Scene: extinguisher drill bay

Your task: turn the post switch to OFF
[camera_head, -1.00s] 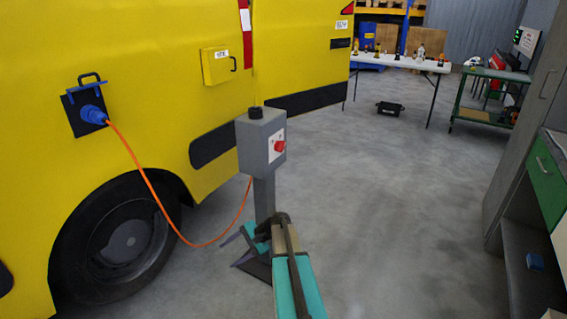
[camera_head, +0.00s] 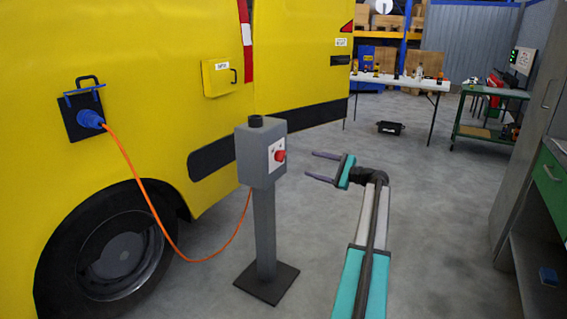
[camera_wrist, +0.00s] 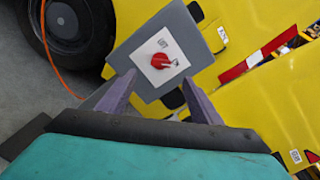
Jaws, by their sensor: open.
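The post switch is a red knob (camera_head: 279,156) on a white plate on the right-hand face of a grey box (camera_head: 262,152), which stands on a grey post. In the wrist view the red knob (camera_wrist: 160,61) sits on its white plate, just beyond and between my fingertips. The lettering on the plate is too small to read surely. My gripper (camera_head: 310,166) is open and empty, to the right of the box. Its two purple fingers point toward the knob's side, with a gap between them and the box. In the wrist view my gripper (camera_wrist: 158,92) shows both fingers spread.
A yellow vehicle (camera_head: 130,60) fills the left. An orange cable (camera_head: 150,205) runs from its blue plug (camera_head: 90,119) toward the post. The post's dark base plate (camera_head: 267,284) lies on the floor.

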